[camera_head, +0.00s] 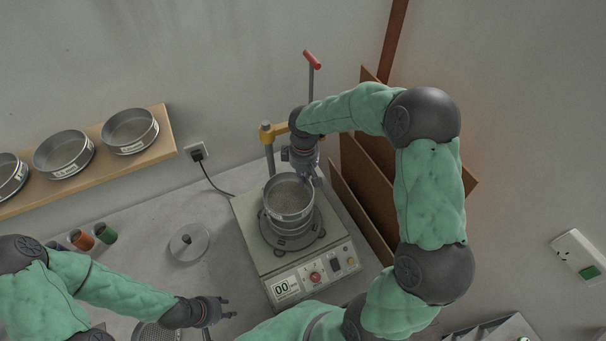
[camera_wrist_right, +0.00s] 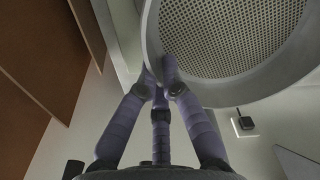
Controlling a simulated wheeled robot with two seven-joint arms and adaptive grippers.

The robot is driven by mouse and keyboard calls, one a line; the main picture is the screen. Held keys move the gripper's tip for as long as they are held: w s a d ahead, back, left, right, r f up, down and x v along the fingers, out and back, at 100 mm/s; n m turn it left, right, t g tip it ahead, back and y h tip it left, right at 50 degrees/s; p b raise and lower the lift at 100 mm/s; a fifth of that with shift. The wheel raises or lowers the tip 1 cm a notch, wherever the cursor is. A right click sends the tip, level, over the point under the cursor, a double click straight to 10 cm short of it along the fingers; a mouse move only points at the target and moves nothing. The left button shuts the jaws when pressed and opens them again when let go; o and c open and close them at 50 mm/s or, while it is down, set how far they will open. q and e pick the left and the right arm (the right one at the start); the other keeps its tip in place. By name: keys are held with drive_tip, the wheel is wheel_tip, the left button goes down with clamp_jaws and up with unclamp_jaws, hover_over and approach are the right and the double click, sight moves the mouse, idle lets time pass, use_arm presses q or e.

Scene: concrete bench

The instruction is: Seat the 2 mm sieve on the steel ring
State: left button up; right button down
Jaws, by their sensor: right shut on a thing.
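The sieve (camera_head: 289,194) is a round metal sieve over the shaker at the bench's middle. My right gripper (camera_head: 312,178) is shut on its far right wall. In the right wrist view the fingers (camera_wrist_right: 162,80) pinch the rim of the sieve (camera_wrist_right: 232,35), and its perforated mesh shows. The steel ring (camera_head: 290,237) is below the sieve on the shaker, mostly covered by it. I cannot tell whether sieve and ring touch. My left gripper (camera_head: 226,307) is low near the shaker's left front, empty, its fingers apart.
The shaker (camera_head: 258,248) has a front panel with display and knobs.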

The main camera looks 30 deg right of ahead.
sight(304, 187)
use_arm(q)
drive_tip(key=shift+w+f, duration=0.1)
drive_tip(key=shift+f, duration=0.3)
use_arm(e)
drive_tip(key=shift+w+f, duration=0.1)
drive_tip(key=shift+f, duration=0.5)
use_arm(q)
drive_tip(key=shift+f+b, duration=1.2)
drive_tip(key=shift+b, duration=0.3)
use_arm(e)
drive_tip(key=shift+f, duration=1.7)
use_arm(q)
drive_tip(key=shift+f+b, duration=0.45)
use_arm(e)
drive_tip(key=shift+f, duration=0.65)
drive_tip(key=c, duration=1.3)
unclamp_jaws()
wheel_tip(304, 187, up, 12)
drive_tip(key=shift+d, duration=0.1)
